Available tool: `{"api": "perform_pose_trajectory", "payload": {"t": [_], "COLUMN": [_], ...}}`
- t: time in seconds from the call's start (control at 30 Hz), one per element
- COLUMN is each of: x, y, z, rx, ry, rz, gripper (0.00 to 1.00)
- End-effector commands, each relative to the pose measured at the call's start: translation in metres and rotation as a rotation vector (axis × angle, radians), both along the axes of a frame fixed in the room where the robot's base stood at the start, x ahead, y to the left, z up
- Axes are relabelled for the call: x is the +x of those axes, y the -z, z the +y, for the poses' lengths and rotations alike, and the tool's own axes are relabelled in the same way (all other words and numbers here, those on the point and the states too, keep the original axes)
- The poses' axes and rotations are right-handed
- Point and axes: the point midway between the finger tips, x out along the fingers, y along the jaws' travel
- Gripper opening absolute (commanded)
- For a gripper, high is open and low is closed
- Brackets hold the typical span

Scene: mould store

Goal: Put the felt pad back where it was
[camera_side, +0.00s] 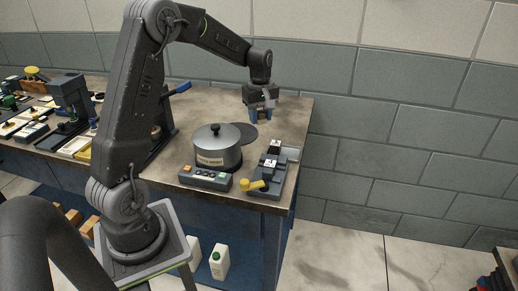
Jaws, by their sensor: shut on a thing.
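A flat dark round disc (246,131) lies just to the left of and below the fingertips in the picture, partly behind the pot. I cannot tell whether the fingertips touch the bench.
A grey lidded pot (217,150) stands left of the gripper on the bench (290,112). A button box (205,179) and a dark fixture with a yellow handle (268,178) stand in front. Tools and trays crowd the left. The bench's right edge is close to the gripper.

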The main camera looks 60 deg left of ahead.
Motion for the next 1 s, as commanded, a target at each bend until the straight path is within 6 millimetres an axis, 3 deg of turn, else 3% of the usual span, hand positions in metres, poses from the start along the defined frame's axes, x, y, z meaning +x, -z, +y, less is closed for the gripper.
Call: {"api": "perform_pose_trajectory", "payload": {"t": [0.1, 0.4, 0.57, 0.8, 1.0], "x": [0.0, 0.0, 0.001, 0.0, 0.001], "y": [0.012, 0.062, 0.073, 0.103, 0.105], "z": [0.014, 0.016, 0.016, 0.015, 0.015], "rx": [-0.001, -0.001, 0.0, -0.001, 0.001], "ry": [-0.083, -0.095, -0.093, -0.093, -0.092], "rz": [0.003, 0.003, 0.001, 0.002, -0.002], "gripper": [0.15, 0.15, 0.15, 0.15, 0.15]}}
